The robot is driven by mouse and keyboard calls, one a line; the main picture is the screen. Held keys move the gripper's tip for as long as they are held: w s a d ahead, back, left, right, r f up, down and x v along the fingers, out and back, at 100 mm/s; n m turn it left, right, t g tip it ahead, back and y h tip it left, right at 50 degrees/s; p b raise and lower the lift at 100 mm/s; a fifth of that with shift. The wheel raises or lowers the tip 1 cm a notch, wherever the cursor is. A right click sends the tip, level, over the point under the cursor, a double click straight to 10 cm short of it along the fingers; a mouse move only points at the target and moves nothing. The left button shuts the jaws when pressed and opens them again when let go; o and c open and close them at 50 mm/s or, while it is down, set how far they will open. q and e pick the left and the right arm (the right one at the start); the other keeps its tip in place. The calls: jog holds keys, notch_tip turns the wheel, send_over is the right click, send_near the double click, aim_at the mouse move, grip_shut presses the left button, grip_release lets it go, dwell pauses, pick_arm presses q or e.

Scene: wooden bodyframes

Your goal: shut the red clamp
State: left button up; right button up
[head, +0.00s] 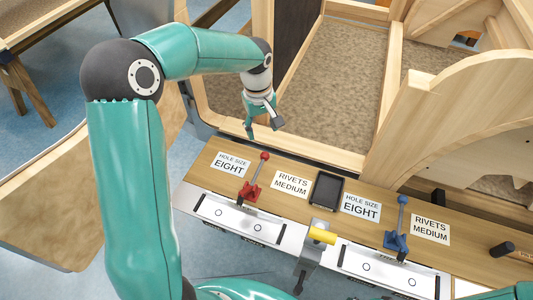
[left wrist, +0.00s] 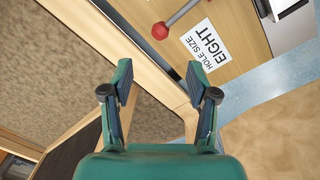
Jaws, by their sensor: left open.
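The red clamp (head: 251,189) is fixed on the wooden bench near the left end in the head view. Its lever stands up, tilted slightly right, with a red ball knob (head: 265,156) on top. In the left wrist view the knob (left wrist: 160,31) and part of the grey lever show at the top. My left gripper (head: 262,130) is open and empty, above and behind the knob in the head view, not touching it. In the left wrist view its two fingers (left wrist: 160,92) are spread apart below the knob.
A blue clamp (head: 397,240) with an upright lever stands further right. Paper labels (head: 230,164) lie on the bench. Wooden frames (head: 384,100) rise behind it.

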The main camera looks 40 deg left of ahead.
aim_at(264, 153)
pick_arm(q)
jog(key=f, duration=0.8)
jog(key=f+p, duration=0.1)
jog(key=f, duration=0.3)
jog(key=shift+w+d+f, duration=0.1)
jog(key=shift+w+d, duration=0.05)
jog(key=shift+w, duration=0.15)
